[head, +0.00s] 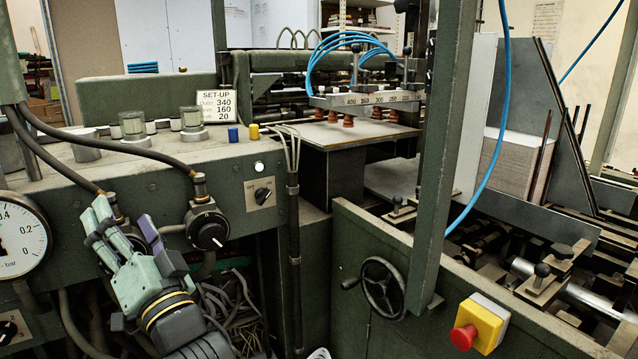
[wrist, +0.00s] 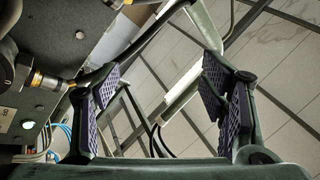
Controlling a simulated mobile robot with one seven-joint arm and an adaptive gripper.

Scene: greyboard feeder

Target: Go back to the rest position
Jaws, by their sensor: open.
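My gripper (head: 126,226) is at the lower left of the head view, in front of the green machine panel. It points up and a little left, between the pressure gauge (head: 18,238) and the black knob (head: 208,231). In the wrist view my gripper (wrist: 161,92) shows two fingers with purple ribbed pads spread wide apart. Nothing is held between them. Whether the gripper touches the panel cannot be told from the head view.
Hoses (head: 60,158) and loose cables (head: 225,305) hang close around my gripper. To the right are a handwheel (head: 383,287), a red emergency button (head: 464,337) on a yellow box, a green post (head: 442,150) and the feeder's suction bar (head: 365,101). A set-up card (head: 216,104) stands on the panel top.

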